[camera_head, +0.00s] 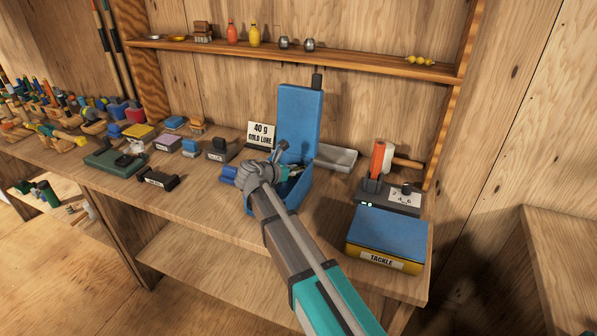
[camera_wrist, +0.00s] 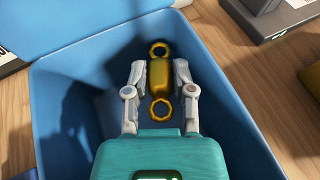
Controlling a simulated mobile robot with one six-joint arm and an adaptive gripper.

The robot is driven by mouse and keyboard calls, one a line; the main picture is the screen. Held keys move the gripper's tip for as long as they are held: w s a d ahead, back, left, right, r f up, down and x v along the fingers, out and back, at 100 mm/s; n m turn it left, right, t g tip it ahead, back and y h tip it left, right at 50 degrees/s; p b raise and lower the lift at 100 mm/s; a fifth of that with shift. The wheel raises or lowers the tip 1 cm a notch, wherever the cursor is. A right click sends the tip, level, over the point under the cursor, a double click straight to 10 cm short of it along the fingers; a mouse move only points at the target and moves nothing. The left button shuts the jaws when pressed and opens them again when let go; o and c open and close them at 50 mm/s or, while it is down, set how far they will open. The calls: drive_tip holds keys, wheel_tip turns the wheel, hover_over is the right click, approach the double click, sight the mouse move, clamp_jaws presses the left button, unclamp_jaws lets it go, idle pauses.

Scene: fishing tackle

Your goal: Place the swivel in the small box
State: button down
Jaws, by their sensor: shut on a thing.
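The swivel (camera_wrist: 159,75) is a gold barrel with a ring at each end, seen in the wrist view. My gripper (camera_wrist: 160,70) is shut on its barrel, one finger on each side. In the wrist view the swivel is over the inside of an open blue box (camera_wrist: 65,110); I cannot tell whether it touches the floor of the box. In the head view the blue box (camera_head: 298,196) stands on the bench with its tall lid (camera_head: 299,122) upright behind. My gripper is at the box there, and my arm hides the swivel and part of the box.
A sign reading "40 g gold lure" (camera_head: 261,136) stands left of the lid. A grey tray (camera_head: 336,158) is behind the box. To the right are a scale-like device (camera_head: 404,198) and a blue-topped tackle box (camera_head: 388,232). Several small boxes crowd the left; a shelf (camera_head: 300,57) runs above.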

drive_tip(key=shift+f+b, duration=0.65)
drive_tip(key=c, duration=0.7)
unclamp_jaws()
drive_tip(key=shift+r, duration=0.2)
drive_tip(key=shift+r+p, duration=0.45)
drive_tip(key=shift+p, duration=0.25)
drive_tip(key=shift+s+a+r, duration=0.2)
drive_tip(key=shift+s+r, duration=0.05)
drive_tip(key=shift+p+v, duration=2.25)
drive_tip(key=shift+v, duration=3.4)
